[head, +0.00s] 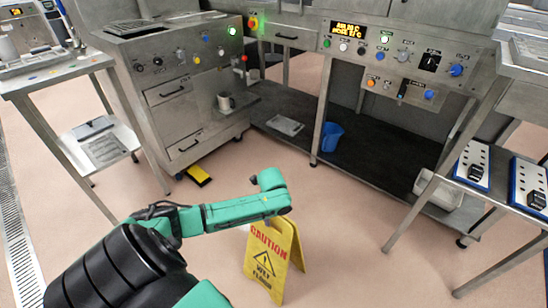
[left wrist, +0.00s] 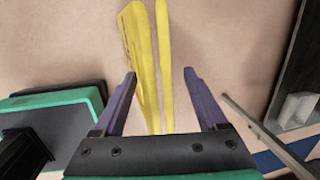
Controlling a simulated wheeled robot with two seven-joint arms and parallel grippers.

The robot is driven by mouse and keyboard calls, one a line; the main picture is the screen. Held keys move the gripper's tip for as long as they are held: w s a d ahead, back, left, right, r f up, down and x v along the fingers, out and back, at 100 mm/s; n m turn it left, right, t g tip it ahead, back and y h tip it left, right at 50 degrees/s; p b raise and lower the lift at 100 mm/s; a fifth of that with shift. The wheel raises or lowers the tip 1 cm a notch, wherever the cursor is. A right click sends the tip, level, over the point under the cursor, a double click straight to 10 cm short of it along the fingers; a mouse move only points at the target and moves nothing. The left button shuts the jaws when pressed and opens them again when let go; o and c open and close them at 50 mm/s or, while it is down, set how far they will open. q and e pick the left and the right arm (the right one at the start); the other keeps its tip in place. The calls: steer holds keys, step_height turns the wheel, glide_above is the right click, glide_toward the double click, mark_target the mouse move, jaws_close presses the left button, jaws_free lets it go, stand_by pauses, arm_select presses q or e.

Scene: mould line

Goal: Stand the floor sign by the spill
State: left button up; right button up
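The yellow floor sign (head: 265,262), with "CAUTION WET FLOOR" lettering, stands upright on the pink floor in the lower middle of the head view, its two panels spread. My left arm crosses just above and behind its top edge. In the left wrist view the sign (left wrist: 143,50) is seen from above as two yellow panels running between the fingers. My left gripper (left wrist: 160,73) is open, a purple finger on each side of the sign with gaps visible. Its fingers are hidden in the head view. My right gripper is not in view. I cannot make out a spill.
A steel cabinet (head: 165,75) stands at the back left, with a yellow-and-black item (head: 198,176) on the floor before it. A blue bin (head: 331,137) sits on the dark low shelf. Steel tables flank both sides. Floor right of the sign is clear.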

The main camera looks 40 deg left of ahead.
arm_select(q)
step_height(320, 180, up, 12)
steer(key=s+d+p, duration=0.1)
steer(key=p, duration=0.2)
steer(key=shift+s+p, duration=0.3)
steer(key=shift+s, duration=0.1)
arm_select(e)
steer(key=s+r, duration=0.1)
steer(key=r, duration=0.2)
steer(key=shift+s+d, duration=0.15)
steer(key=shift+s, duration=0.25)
arm_select(q)
steer(key=shift+f, duration=0.1)
